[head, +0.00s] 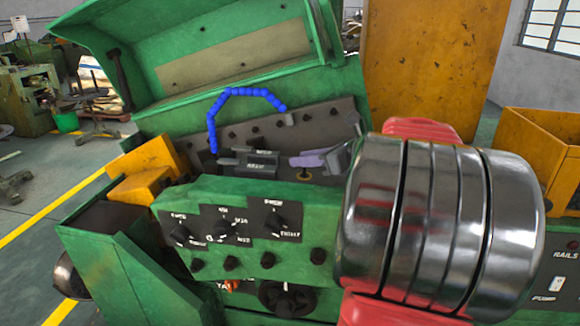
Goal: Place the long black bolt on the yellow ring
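A small yellow ring (304,177) shows on the grey machine bed, just behind the green front panel. A small dark upright piece stands at the ring; it may be the long black bolt, but it is too small to be sure. Pale lavender and grey parts, which look like the end of my gripper (308,159), are just above the ring, left of my large chrome and red arm link. My arm hides the rest of the gripper. I cannot tell whether its fingers are open or shut, or whether they touch the dark piece.
A blue segmented hose (236,92) arches over the bed beside a dark grey block (249,160). The green panel (240,222) with black knobs stands in front. A raised green cover (220,55) is behind. A yellow cabinet (425,60) stands at the back right.

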